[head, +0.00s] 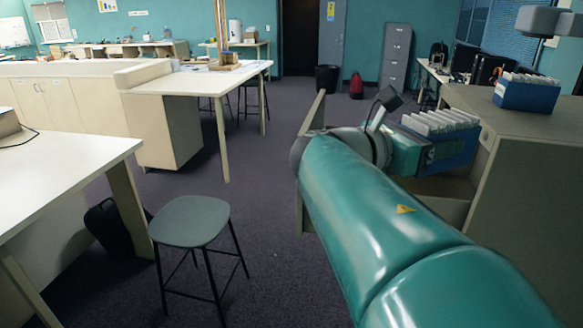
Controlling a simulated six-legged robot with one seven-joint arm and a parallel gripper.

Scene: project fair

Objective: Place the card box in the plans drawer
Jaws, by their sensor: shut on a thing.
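A blue card box (458,148) filled with upright white cards is at the end of my arm, right of centre in the head view. My gripper (422,152) is shut on this box; its fingertips are mostly hidden by the wrist and the box. The box is held upright, above the open plans drawer (311,112), whose pale front panel stands out to the left of my arm. Part of the drawer's inside (447,209) shows below the box. My arm hides most of the drawer, so its contents cannot be told.
A second blue box of cards (526,95) stands on the cabinet top (535,128) at right. A grey-green stool (190,221) and a white table (60,165) are at left. Open floor (270,180) lies between them and the drawer.

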